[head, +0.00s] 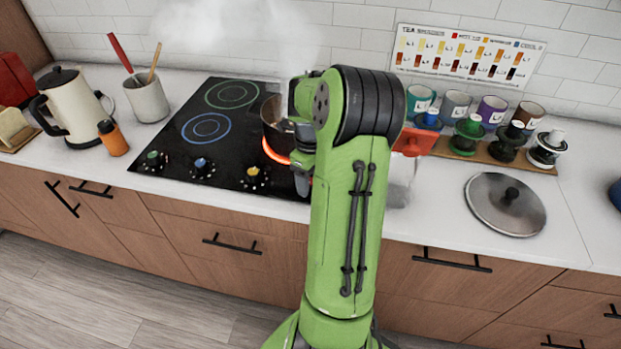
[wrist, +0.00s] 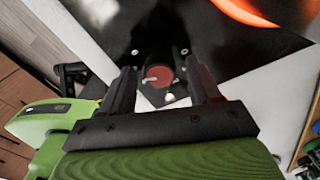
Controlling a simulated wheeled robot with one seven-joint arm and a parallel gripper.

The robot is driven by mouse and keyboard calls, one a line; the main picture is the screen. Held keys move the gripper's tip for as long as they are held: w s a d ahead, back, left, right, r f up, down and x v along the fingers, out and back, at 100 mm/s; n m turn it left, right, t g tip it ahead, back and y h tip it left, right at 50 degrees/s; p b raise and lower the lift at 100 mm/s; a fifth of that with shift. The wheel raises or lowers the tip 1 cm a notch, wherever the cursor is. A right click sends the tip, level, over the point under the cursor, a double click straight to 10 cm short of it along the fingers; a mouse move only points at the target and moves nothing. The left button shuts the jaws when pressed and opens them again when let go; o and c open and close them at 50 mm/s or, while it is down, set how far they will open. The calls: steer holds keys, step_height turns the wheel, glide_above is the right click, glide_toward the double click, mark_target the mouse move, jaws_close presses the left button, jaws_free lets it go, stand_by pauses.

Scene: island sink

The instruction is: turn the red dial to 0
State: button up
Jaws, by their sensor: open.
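The red dial (wrist: 158,77) shows in the wrist view as a red round face with a pale mark, at the front edge of the black stovetop. My gripper (wrist: 164,72) is open, with one dark finger on each side of the dial. I cannot tell whether the fingers touch it. In the head view my arm hides the red dial, and only a dark part of my gripper (head: 302,183) shows at the stove's front edge. Small light dots surround the dial; its numbers are not readable.
The black stovetop (head: 225,130) has green, blue and yellow (head: 256,178) dials along its front. A pot (head: 273,122) stands on a glowing orange-red burner (head: 272,152), with steam above. A lid (head: 506,203) lies on the right counter. A kettle (head: 70,105) stands left.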

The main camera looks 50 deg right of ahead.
steer(key=c, duration=1)
steer(key=shift+c, duration=0.2)
